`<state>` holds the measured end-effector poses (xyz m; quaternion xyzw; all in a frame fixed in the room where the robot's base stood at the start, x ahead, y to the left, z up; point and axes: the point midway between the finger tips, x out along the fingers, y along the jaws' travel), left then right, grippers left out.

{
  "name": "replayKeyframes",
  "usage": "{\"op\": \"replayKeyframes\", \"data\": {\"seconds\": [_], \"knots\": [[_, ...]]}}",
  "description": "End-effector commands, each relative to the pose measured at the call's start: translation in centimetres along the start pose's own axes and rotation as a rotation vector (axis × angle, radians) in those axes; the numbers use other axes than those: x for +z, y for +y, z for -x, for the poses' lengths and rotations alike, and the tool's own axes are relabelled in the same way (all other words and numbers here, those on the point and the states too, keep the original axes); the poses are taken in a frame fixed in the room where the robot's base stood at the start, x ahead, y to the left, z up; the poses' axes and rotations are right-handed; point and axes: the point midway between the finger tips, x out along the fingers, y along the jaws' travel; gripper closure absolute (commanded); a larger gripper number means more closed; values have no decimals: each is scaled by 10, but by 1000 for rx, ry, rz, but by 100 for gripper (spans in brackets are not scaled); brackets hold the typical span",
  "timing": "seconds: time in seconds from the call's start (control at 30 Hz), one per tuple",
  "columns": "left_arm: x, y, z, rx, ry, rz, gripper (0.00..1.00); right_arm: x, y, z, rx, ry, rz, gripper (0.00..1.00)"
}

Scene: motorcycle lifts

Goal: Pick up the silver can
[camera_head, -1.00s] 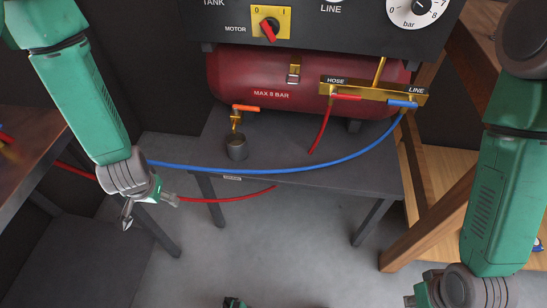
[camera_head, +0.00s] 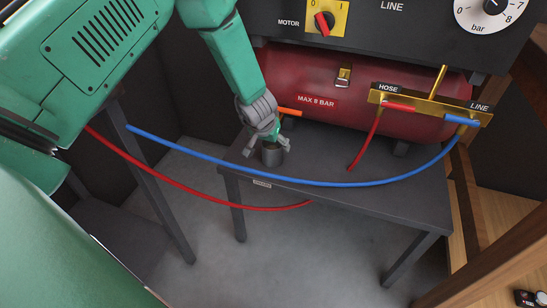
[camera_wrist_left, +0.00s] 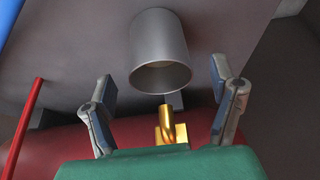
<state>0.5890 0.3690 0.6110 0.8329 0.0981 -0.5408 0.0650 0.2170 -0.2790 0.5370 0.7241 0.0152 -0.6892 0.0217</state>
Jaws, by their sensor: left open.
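The silver can (camera_head: 272,155) stands on the dark grey table (camera_head: 350,180), near its left front corner and below the tank's orange-handled tap. My left gripper (camera_head: 266,146) is at the can from above, and its fingers partly hide it. In the left wrist view the can (camera_wrist_left: 159,50) is seen beyond the gap between the two spread fingers of my left gripper (camera_wrist_left: 166,98). The fingers are open, and neither appears to touch the can. My right gripper is not in view.
A red air tank (camera_head: 330,95) sits behind the can, with a brass tap (camera_wrist_left: 171,128) close by. A blue hose (camera_head: 320,183) runs across the table's front, and a red hose (camera_head: 230,200) hangs below it. A wooden frame (camera_head: 490,260) stands at right.

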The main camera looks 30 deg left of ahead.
Motion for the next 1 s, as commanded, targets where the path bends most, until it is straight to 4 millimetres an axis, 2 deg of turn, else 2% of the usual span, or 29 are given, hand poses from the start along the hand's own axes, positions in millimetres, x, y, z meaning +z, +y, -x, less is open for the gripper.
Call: {"op": "replayKeyframes", "data": {"seconds": [0.17,0.43,0.73,0.77,0.9,0.97,1.0], "knots": [[-1,0,-13,-1,0,0,22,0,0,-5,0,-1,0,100],[-7,0,-52,0,-1,0,22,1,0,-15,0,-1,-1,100],[-9,0,-57,1,0,0,22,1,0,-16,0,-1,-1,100],[-9,0,-57,1,0,0,25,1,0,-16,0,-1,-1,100],[-8,0,-57,1,0,0,74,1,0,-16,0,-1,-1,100],[-8,0,-57,1,0,0,77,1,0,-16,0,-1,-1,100],[-8,0,-57,1,0,0,82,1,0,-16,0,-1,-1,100]]}}
